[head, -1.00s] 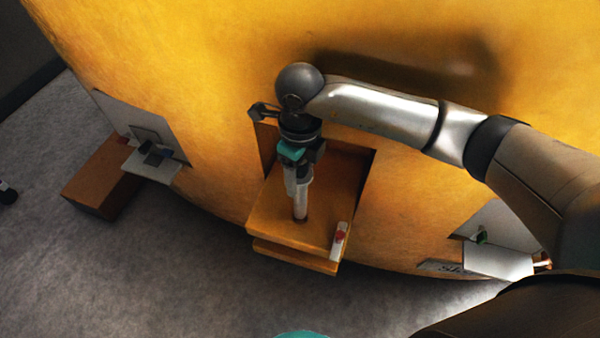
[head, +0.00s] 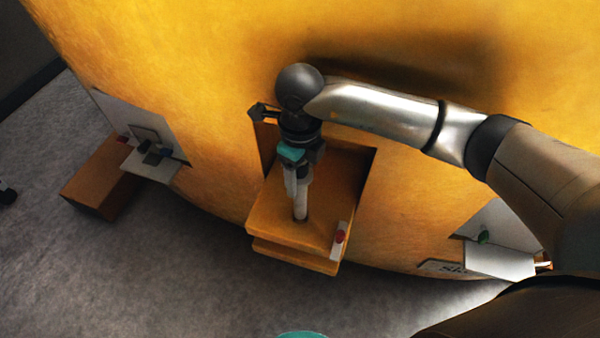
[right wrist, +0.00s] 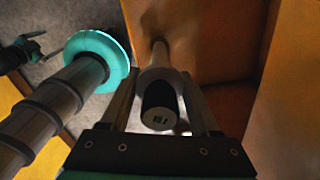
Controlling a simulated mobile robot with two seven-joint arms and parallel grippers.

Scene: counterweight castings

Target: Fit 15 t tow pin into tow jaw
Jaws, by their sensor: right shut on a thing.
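The tow jaw (head: 268,222) is an orange block with an upper and a lower plate, standing out from the yellow casting. My right gripper (head: 299,184) is above it, pointing down and shut on the silver tow pin (head: 300,208). The pin is upright and its lower end meets the jaw's upper plate; how deep it sits I cannot tell. In the right wrist view the pin (right wrist: 160,80) lies between the two fingers, with its dark marked end towards the camera. A dark gripper-like shape (right wrist: 22,52) at that view's left edge may be my left gripper; its jaws are unclear.
The curved yellow casting (head: 215,110) rises behind the jaw. A small white and red item (head: 339,238) sits on the jaw's front right corner. A brown box (head: 98,180) and a white shelf (head: 152,168) stand at left, another white shelf (head: 497,260) at right.

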